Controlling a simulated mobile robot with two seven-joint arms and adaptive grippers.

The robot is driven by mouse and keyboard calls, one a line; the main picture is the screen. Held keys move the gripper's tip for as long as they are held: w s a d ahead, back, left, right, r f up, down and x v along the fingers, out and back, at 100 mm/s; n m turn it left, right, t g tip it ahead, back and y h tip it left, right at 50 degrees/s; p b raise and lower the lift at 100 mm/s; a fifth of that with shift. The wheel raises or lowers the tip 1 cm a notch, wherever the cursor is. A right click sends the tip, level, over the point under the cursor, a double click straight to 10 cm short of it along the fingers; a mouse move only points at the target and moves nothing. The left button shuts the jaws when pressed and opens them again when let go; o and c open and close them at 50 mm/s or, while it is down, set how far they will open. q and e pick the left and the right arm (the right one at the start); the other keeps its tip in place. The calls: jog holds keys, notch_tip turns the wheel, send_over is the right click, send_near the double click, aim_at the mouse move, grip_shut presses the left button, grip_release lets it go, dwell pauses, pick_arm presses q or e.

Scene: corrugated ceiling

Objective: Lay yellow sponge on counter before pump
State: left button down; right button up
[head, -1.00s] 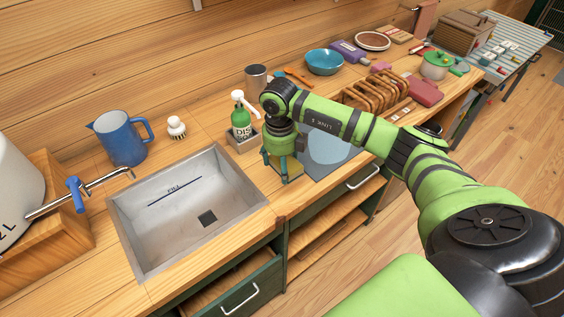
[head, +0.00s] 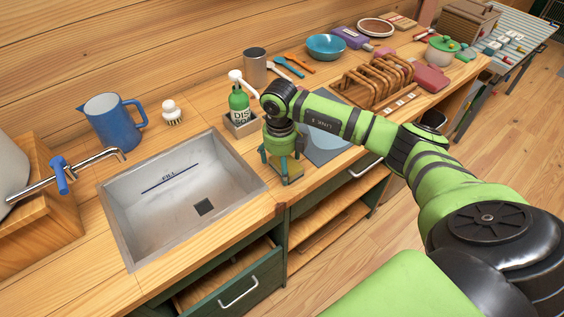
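The pump is a green soap bottle with a white pump head (head: 239,101). It stands in a small grey caddy (head: 241,127) behind the right side of the sink. My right gripper (head: 281,172) points down at the counter (head: 232,208), just right of the sink and in front of and to the right of the pump. A yellowish patch, likely the yellow sponge (head: 292,168), shows low between its teal fingers. The fingers cover most of it, so whether they grip it is unclear. My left gripper is not in view.
The steel sink (head: 180,200) lies left of the gripper. A blue jug (head: 114,123) and white brush (head: 172,112) stand behind it. A metal cup (head: 255,67), blue bowl (head: 325,47) and wooden rack (head: 377,82) are farther right. A drawer (head: 236,287) below stands partly open.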

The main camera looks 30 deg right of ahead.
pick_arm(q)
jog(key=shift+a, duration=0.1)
pick_arm(e)
jog(key=shift+r, duration=0.2)
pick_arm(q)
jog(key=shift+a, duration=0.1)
pick_arm(e)
notch_tip(320, 180, up, 12)
jog(key=shift+a+f, duration=0.15)
dwell(0.5)
pick_arm(q)
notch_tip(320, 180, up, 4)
jog(key=p, duration=0.4)
pick_arm(e)
notch_tip(320, 180, up, 6)
